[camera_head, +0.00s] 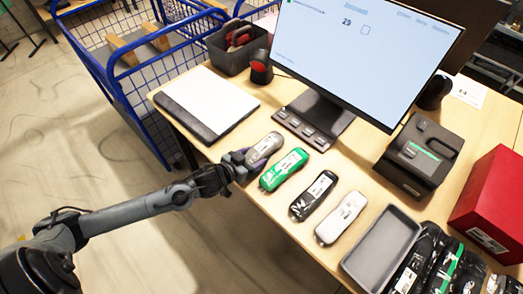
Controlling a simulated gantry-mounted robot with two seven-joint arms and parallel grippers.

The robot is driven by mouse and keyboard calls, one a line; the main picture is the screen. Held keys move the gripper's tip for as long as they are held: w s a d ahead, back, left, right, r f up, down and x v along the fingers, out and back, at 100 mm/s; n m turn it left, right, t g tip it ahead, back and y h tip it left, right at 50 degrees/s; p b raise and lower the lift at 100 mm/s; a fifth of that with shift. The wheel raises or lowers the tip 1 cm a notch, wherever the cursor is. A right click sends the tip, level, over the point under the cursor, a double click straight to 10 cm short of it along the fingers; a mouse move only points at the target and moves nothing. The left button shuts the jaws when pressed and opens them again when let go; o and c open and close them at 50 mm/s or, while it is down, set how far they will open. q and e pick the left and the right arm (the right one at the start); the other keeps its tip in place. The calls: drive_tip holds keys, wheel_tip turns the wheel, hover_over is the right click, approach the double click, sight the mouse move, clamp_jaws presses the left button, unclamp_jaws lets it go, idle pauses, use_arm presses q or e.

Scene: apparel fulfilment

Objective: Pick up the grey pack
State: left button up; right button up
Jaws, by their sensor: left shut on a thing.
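The grey pack (265,147) lies at the near edge of the table, first in a slanting row of packs, with a light label on top. My left gripper (245,160) reaches in from the left and is shut on the near end of this pack. The gripper covers that end, and I cannot tell whether the pack is clear of the table. My right gripper is not in view.
A green pack (284,169) lies close beside the grey one, then a black pack (314,195) and a white pack (341,217). An empty grey tray (382,247), a monitor (361,45), a dark device (419,155) and a red box (492,205) stand on the table. A blue-framed cart (117,77) is behind left.

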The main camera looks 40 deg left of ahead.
use_arm(q)
drive_tip(key=shift+c, duration=0.6)
drive_tip(key=shift+r, duration=0.1)
